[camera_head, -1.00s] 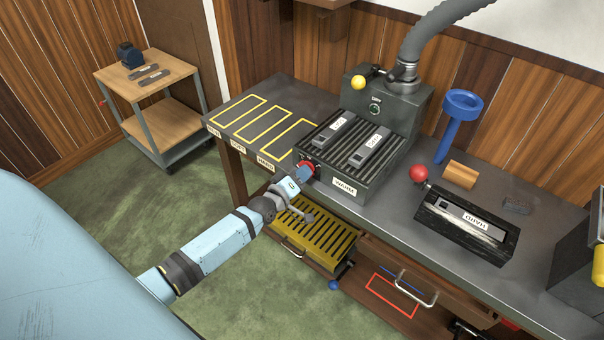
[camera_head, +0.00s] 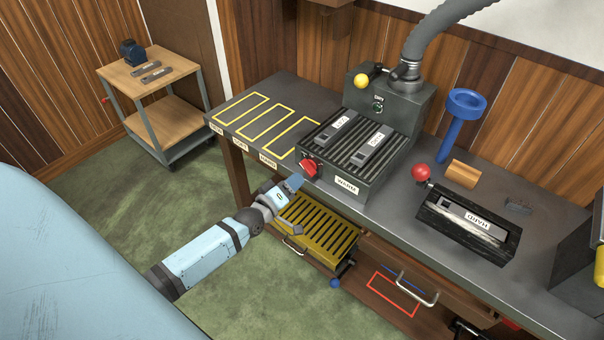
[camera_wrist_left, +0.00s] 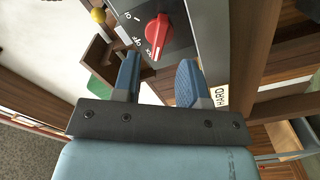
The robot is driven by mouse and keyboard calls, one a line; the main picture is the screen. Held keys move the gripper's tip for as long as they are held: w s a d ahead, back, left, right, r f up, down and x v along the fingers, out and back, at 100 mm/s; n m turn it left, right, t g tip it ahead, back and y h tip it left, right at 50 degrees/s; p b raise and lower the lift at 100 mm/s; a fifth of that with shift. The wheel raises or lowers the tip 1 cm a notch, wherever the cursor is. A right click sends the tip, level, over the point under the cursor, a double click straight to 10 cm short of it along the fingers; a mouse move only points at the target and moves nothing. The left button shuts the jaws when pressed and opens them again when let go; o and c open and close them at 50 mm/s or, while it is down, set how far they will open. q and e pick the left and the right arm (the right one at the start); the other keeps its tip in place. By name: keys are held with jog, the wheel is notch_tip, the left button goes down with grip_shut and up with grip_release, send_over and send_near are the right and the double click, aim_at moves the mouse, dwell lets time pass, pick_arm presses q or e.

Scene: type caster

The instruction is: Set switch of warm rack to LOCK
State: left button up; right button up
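The warm rack (camera_head: 324,181) is a dark ribbed box on the bench with a WARM label on its front and two labelled bars lying on top. Its red rotary switch (camera_head: 309,167) is on the front left face. In the left wrist view the red switch (camera_wrist_left: 158,33) stands beyond the fingertips, with dial marks beside it. My left gripper (camera_head: 292,184) is below and in front of the switch, apart from it. In the wrist view its blue fingers (camera_wrist_left: 158,78) are spread with nothing between them. My right gripper is not in view.
A yellow slotted tray (camera_head: 318,229) sits below the bench edge, close to my left arm. A wooden cart (camera_head: 150,76) stands at far left. Yellow outlined bench spaces (camera_head: 262,122) are empty.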

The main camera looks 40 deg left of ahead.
pick_arm(q)
jog(key=s, duration=0.8)
jog(key=shift+s+a, duration=0.3)
jog(key=shift+a, duration=0.05)
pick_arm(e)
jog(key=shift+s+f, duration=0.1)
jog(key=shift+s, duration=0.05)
pick_arm(q)
jog(key=s+d+f+m+g+h, duration=0.1)
jog(key=s+d+f+m+g, duration=0.25)
jog(key=s+d+m, duration=0.4)
jog(key=s+d+f+m+g+h, duration=0.1)
jog(key=s+d+f+m+g, duration=0.3)
jog(key=d, duration=0.7)
notch_tip(320, 180, up, 14)
jog(key=s+m+p, duration=0.1)
jog(key=m+p, duration=0.1)
jog(key=p, duration=1.2)
jog(key=shift+s+a, duration=0.35)
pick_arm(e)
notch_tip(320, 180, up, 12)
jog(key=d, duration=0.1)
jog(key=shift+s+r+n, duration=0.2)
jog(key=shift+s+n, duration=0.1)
pick_arm(q)
jog(key=shift+t, duration=0.25)
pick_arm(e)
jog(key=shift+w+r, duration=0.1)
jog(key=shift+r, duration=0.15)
